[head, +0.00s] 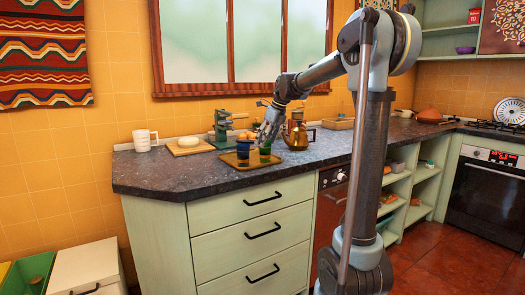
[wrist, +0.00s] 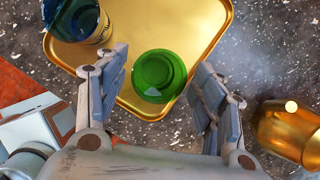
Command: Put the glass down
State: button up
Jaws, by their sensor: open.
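A green glass (wrist: 159,75) stands upright on a gold-coloured tray (wrist: 207,50) in the wrist view. The green glass shows small in the head view (head: 265,154). My gripper (wrist: 163,90) is open, with one finger on either side of the green glass and a visible gap to each side. In the head view my gripper (head: 267,138) is over the tray (head: 231,161) on the dark countertop.
A brass kettle (head: 296,135) stands close to the right of the tray; a brass vessel (wrist: 285,130) shows there in the wrist view. The left countertop (head: 165,175) is clear.

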jog(key=v, duration=0.5)
jog(key=shift+s+d+r, duration=0.1)
jog(key=shift+d+r, duration=0.05)
jog(key=shift+r, duration=0.25)
jog(key=s+d+f+n+h, duration=0.1)
jog(key=s+d+f+n, duration=0.55)
jog(key=s, duration=0.35)
jog(key=s+d+f+n+h, duration=0.1)
jog(key=s+d+f+n, duration=0.5)
jog(key=s, duration=0.5)
jog(key=s+d+f+n+h, duration=0.1)
jog(key=s+d+f+n, duration=0.3)
jog(key=s+f+n, duration=0.2)
jog(key=s+d+f+n, duration=0.4)
jog(key=s+f+n, duration=0.1)
jog(key=s+f, duration=0.5)
jog(key=shift+s+f+n+h, duration=0.35)
jog(key=shift+s+h, duration=0.05)
jog(key=shift+s, duration=0.4)
jog(key=shift+w+f, duration=0.2)
jog(key=shift+w, duration=0.25)
